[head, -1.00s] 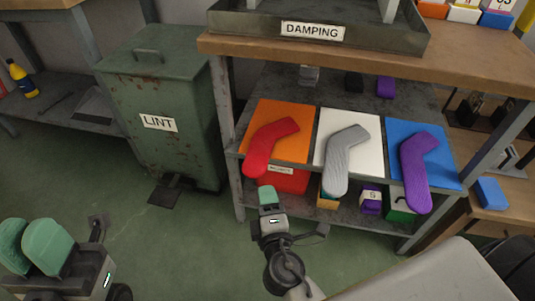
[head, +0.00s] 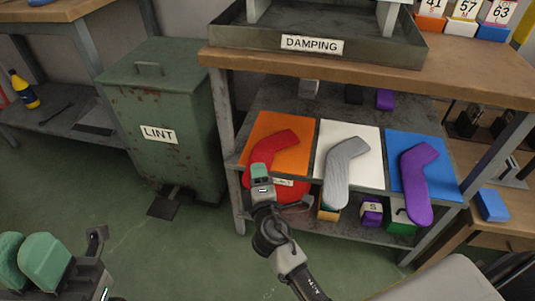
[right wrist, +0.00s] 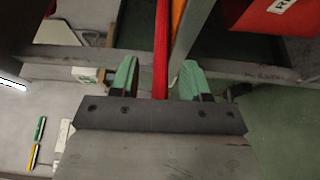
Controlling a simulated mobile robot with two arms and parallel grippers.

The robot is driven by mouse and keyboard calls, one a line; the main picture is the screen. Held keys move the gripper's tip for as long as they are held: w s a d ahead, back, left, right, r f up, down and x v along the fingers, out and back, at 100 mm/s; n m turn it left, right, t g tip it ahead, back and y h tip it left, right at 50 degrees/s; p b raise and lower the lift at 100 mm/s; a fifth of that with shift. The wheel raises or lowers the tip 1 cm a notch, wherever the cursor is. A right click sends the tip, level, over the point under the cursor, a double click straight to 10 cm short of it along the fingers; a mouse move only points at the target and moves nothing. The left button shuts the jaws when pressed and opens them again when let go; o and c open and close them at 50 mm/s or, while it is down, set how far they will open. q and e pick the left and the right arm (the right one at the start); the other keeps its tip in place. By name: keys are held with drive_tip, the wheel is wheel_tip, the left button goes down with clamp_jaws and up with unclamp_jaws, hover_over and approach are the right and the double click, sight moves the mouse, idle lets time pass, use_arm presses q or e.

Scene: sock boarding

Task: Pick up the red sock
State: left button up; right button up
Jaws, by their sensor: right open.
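The red sock (head: 279,140) lies bent on the orange mat (head: 292,126) on the shelf, its lower end hanging over the front edge. My right gripper (head: 261,172) is open at that lower end and hides part of it in the head view. In the right wrist view, the sock (right wrist: 161,45) shows edge-on as a narrow red strip between the two spread green fingers (right wrist: 158,78), with gaps on both sides. My left gripper (head: 22,262) is at the lower left, far from the sock; its finger gap is unclear.
A grey sock (head: 343,170) on a white mat (head: 368,150) and a purple sock (head: 415,185) on a blue mat (head: 438,165) lie to the right. A red bin (head: 293,188) and small boxes stand below. The green LINT bin (head: 165,100) is left; the DAMPING tray (head: 240,37) is above.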

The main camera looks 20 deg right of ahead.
drive_tip(key=c, duration=0.8)
drive_tip(key=shift+r, duration=0.1)
